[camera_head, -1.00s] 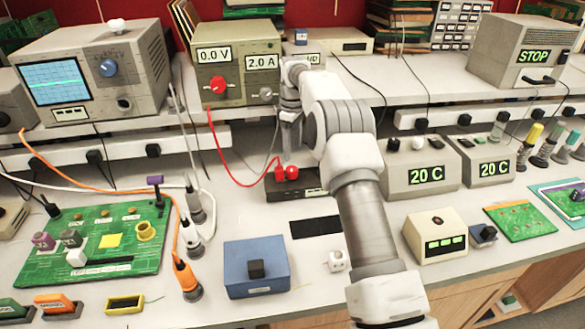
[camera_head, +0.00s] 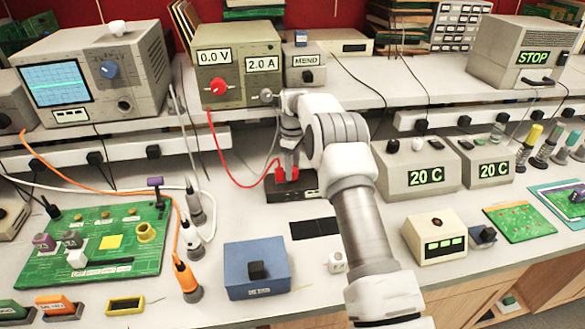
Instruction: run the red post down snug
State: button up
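The red post (camera_head: 281,175) stands on a low dark block (camera_head: 282,195) at the middle of the bench. A red wire from the power supply runs to it. My gripper (camera_head: 291,168) points down directly over the post, with its fingertips at the red top. The fingers hide part of the post, mostly its right side. I cannot tell whether they touch it or how far apart they are. How tightly the post sits on the block cannot be made out.
The power supply (camera_head: 236,62) reads 0.0 V and 2.0 A on the shelf behind. A blue box (camera_head: 257,270) stands in front. A black strip (camera_head: 314,228) and a small white cube (camera_head: 337,262) lie nearby. Grey boxes reading 20 C (camera_head: 418,160) stand to the right.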

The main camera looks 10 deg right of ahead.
grip_shut()
jog(key=shift+m, duration=0.8)
jog(key=o, duration=0.5)
grip_release()
notch_tip(320, 180, up, 18)
jog(key=p, duration=0.1)
jog(key=shift+f, duration=0.25)
